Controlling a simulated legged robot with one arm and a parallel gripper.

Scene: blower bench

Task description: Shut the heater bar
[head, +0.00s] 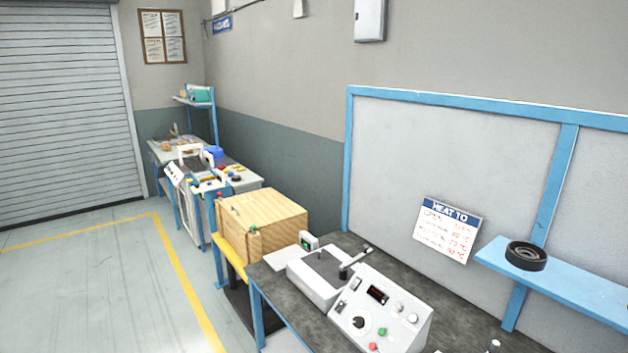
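A white heater unit (318,277) stands on the dark bench top, joined by or next to a control box (380,310) with a small red display, knobs and a green and a red button. A bar (356,261) with a dark block at its lower end sits at the heater's right edge. It slants up toward the back right, and its far end stands clear of the heater's flat top. A small dark post shows on that top. My gripper is not in view.
The dark bench (290,308) has a blue frame. A wooden crate (262,222) stands left of it. A black ring (526,256) lies on a blue shelf (570,284) at right. A "HEAT TO" sign (447,230) hangs behind. Floor at left is clear.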

